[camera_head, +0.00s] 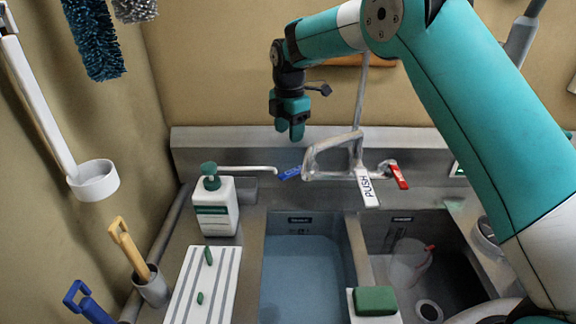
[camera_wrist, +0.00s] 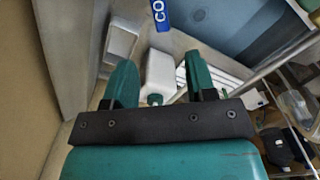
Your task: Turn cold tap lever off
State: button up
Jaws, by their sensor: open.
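The blue cold tap lever (camera_head: 289,173) sticks out to the left of the metal faucet (camera_head: 335,155) at the back of the sink. In the wrist view the blue lever (camera_wrist: 161,14) shows part of its white lettering, beyond my fingertips and cut off by the top edge. The red lever (camera_head: 398,175) is on the faucet's right side. My gripper (camera_head: 291,132) points down above the blue lever, apart from it. In the wrist view my gripper (camera_wrist: 158,64) has its two green fingers spread with nothing held between them.
The left basin (camera_head: 300,270) looks bluish, and the right basin (camera_head: 440,275) holds a clear jug (camera_head: 408,262). A white soap bottle (camera_head: 215,207) with a green pump stands left of the basins. A "PUSH" tag (camera_head: 367,188) hangs at the faucet's front.

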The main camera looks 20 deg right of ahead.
aim_at(289, 172)
notch_tip(289, 172, down, 12)
jog(key=p, duration=0.3)
jog(key=shift+f+p, duration=0.2)
jog(key=shift+p, duration=0.2)
jog(key=shift+c, duration=0.2)
grip_shut()
